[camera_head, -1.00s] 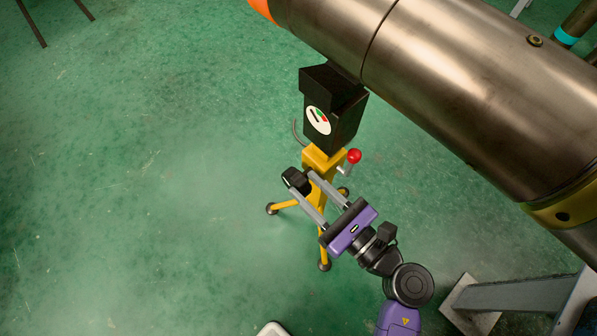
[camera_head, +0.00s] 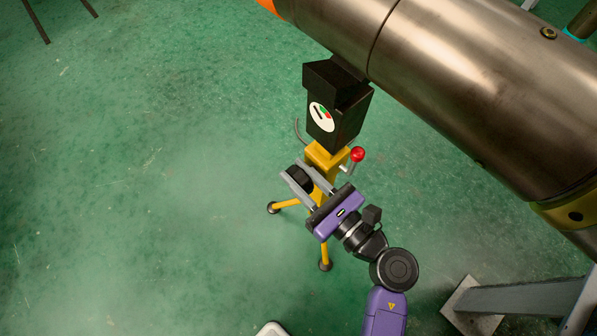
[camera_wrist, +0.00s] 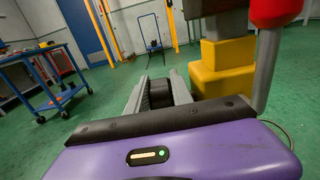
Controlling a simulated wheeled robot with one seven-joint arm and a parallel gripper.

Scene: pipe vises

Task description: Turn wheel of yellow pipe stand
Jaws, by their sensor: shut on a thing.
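The yellow pipe stand (camera_head: 325,159) stands on the green floor on splayed legs, with a black box-shaped head (camera_head: 336,112) bearing a round white dial. Its black wheel (camera_head: 299,180) sits at the left of the yellow post. My gripper (camera_head: 293,171), with a purple body and two grey fingers, is shut on this wheel, one finger on each side. In the wrist view the ridged black wheel (camera_wrist: 160,93) lies between the fingers, left of the yellow post (camera_wrist: 222,68). The fingers hide part of the wheel.
A large metal pipe (camera_head: 470,85) runs above and right of the stand. A red-knobbed lever (camera_head: 358,154) juts out right of the post, close to my gripper. A grey steel support (camera_head: 515,295) stands lower right. The floor at left is clear. A blue cart (camera_wrist: 45,75) is farther off.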

